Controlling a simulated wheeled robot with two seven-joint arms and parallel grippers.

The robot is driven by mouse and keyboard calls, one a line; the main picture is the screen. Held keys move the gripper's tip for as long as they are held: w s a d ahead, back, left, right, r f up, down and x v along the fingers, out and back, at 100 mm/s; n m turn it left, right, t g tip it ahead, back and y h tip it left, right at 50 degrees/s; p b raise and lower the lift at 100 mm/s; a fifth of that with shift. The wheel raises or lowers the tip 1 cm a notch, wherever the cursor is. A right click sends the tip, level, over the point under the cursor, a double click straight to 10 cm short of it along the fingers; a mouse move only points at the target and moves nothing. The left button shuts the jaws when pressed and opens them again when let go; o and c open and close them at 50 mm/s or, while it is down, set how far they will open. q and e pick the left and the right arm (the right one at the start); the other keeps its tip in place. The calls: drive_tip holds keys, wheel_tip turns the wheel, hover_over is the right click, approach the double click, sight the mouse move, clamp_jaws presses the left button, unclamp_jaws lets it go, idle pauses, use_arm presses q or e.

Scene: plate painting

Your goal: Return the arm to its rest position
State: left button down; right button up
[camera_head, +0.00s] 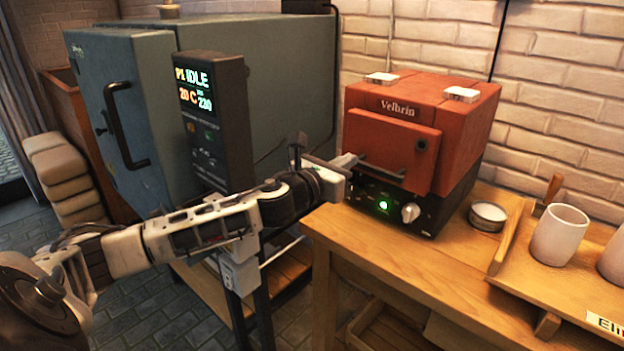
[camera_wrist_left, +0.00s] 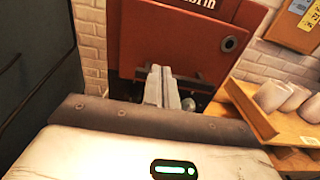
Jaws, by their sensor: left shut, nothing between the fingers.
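My left arm reaches in from the left in the head view. Its left gripper (camera_head: 349,161) is in front of the small red oven (camera_head: 465,113), close to the dark handle (camera_head: 383,169) on the oven's door. In the left wrist view the gripper fingers (camera_wrist_left: 161,82) are together with nothing between them, and the oven door (camera_wrist_left: 180,42) is straight ahead. The door looks shut. I cannot tell whether the fingertips touch the handle. My right gripper is not in view.
A large grey-blue kiln (camera_head: 285,85) with a display panel (camera_head: 215,120) stands left of the wooden table (camera_head: 400,255). A small round tin (camera_head: 487,215), a wooden tray (camera_head: 545,290) and white cups (camera_head: 559,235) are at the right. A brick wall is behind.

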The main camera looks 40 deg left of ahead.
use_arm(q)
drive_tip(key=s+b, duration=0.2)
drive_tip(key=s, duration=0.5)
drive_tip(key=shift+f, duration=0.25)
drive_tip(key=shift+a, duration=0.1)
drive_tip(key=s+d+f+n+g, duration=0.2)
drive_tip(key=s+d+f+n, duration=0.1)
drive_tip(key=f+n, duration=0.5)
drive_tip(key=s+d+f+n+g, duration=0.2)
drive_tip(key=s+d+f+n, duration=0.3)
drive_tip(key=f, duration=0.5)
drive_tip(key=s+d+f+n+g+h, duration=0.1)
drive_tip(key=s+d+f+n, duration=0.4)
drive_tip(key=n, duration=0.5)
drive_tip(key=s+d+f+n+g+h, duration=0.1)
drive_tip(key=s+d+f+n+g, duration=0.1)
drive_tip(key=s+d+f+n, duration=0.4)
wheel_tip(320, 180, down, 2)
drive_tip(key=s+n, duration=0.1)
drive_tip(key=n, duration=0.4)
drive_tip(key=shift+s+d+f+g, duration=0.2)
drive_tip(key=shift+s+d+g, duration=0.05)
drive_tip(key=shift+s+g, duration=0.15)
